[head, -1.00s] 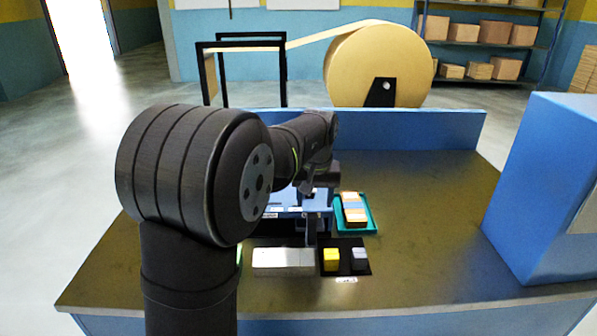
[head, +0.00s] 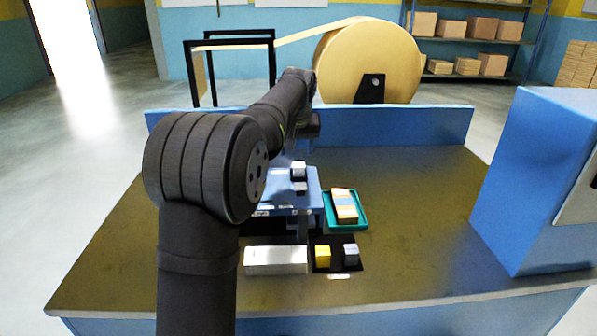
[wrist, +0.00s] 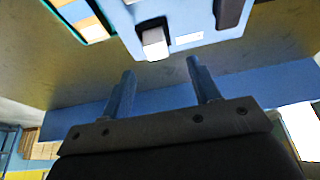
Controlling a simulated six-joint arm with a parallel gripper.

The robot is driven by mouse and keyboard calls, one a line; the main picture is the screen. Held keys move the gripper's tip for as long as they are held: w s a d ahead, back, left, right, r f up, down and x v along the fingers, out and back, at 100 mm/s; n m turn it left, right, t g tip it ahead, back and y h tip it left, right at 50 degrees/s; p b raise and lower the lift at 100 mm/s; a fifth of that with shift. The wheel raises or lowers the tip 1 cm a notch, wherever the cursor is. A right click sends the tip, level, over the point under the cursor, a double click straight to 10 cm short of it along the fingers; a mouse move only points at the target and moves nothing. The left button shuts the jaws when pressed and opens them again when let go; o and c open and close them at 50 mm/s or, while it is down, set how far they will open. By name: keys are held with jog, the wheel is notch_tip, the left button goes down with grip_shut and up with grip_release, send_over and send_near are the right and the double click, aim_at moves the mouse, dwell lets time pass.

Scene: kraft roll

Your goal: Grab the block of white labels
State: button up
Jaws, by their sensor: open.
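A small white block (head: 298,169), which looks like the block of white labels, stands on the blue raised platform (head: 312,183). In the wrist view the white block (wrist: 155,44) is just beyond the fingertips, roughly in line with the gap between them. My gripper (wrist: 161,67) is open and empty, its two fingers apart with the blue back panel behind them. In the head view its fingertips cannot be made out; the end of my arm is above and behind the platform.
A teal tray (head: 361,222) with coloured blocks is right of the platform. In front are a white box (head: 275,261) and a black mat (head: 320,267) bearing yellow (head: 323,255) and grey (head: 350,253) blocks. A blue panel (head: 400,127) edges the back; a large blue box (head: 540,180) stands right.

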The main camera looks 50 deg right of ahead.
aim_at(299, 165)
jog(key=x, duration=0.8)
jog(key=shift+s+d, duration=0.2)
jog(key=shift+d, duration=0.1)
jog(key=c, duration=1.1)
jog(key=shift+o, duration=0.2)
